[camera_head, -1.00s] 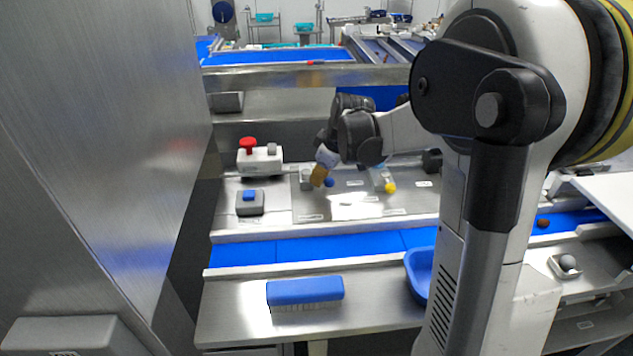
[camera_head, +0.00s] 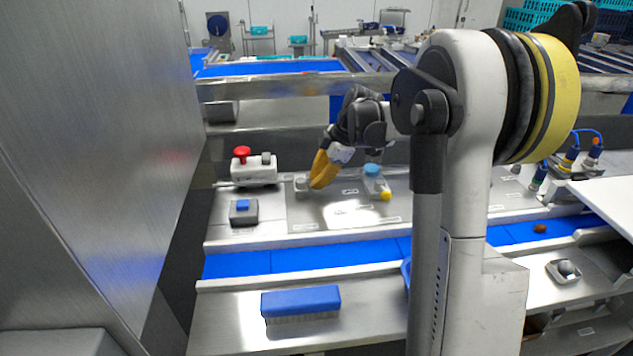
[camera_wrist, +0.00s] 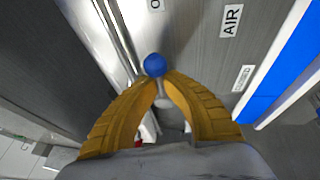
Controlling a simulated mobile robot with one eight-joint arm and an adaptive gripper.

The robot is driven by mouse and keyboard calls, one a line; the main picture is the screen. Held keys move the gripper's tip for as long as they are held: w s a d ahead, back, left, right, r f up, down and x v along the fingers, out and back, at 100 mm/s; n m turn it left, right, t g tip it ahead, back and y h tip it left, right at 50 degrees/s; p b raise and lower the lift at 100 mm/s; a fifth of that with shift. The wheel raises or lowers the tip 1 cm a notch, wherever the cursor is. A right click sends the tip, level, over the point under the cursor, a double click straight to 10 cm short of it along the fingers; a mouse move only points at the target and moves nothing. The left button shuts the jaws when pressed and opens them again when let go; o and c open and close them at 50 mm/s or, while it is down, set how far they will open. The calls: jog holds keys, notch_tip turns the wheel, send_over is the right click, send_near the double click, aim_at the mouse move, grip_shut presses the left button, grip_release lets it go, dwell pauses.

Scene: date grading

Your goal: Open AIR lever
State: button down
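The AIR lever ends in a round blue knob (camera_wrist: 154,65), seen in the wrist view at the fingertips. My gripper (camera_wrist: 160,80) has two yellow fingers that arch together, with their tips close on either side of the stem just below the knob. Part of a grey body shows between the fingers. The AIR label (camera_wrist: 231,20) is on the panel to the upper right of the knob. In the head view my gripper (camera_head: 318,184) points down at the left part of the metal panel (camera_head: 345,213), and its fingers hide the blue knob.
A second lever with a yellow knob (camera_head: 386,195) stands to the right. A box with a red button (camera_head: 241,153) and a small box with a blue button (camera_head: 243,206) are to the left. A blue brush (camera_head: 301,299) lies in front of the blue conveyor (camera_head: 300,259).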

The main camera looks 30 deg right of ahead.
dwell(0.4)
jog(key=c, duration=1.5)
grip_release()
jog(key=shift+w, duration=0.1)
jog(key=v, duration=1.2)
